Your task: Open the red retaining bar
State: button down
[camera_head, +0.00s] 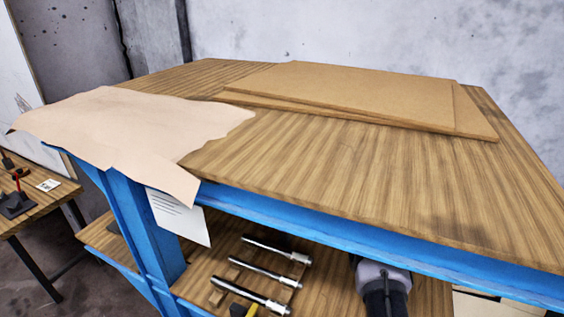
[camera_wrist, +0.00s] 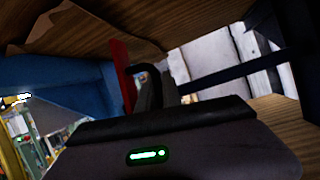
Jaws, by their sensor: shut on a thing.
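The red retaining bar (camera_wrist: 122,75) shows in the wrist view as a narrow upright red strip below a wooden surface. My gripper (camera_wrist: 148,85) is at its right side, with dark fingers shut on it; the exact contact is partly hidden. In the head view, my wrist (camera_head: 382,282) reaches in under the front edge of the workbench. The fingers and the bar are hidden there by the bench top.
The wooden bench top (camera_head: 330,175) with its blue front rail (camera_head: 380,238) lies above my gripper. Several metal-ended tools (camera_head: 258,271) lie on the shelf to the left. A blue post (camera_head: 150,245) stands further left. Brown boards (camera_head: 350,90) and a pale sheet (camera_head: 125,120) lie on top.

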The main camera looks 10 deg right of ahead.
jog(key=shift+w+d+f, duration=0.15)
jog(key=shift+f, duration=0.05)
dwell(0.3)
jog(key=c, duration=1.8)
grip_release()
jog(key=v, duration=1.7)
jog(key=shift+d+p, duration=0.15)
jog(key=shift+p, duration=0.15)
jog(key=shift+f, duration=0.1)
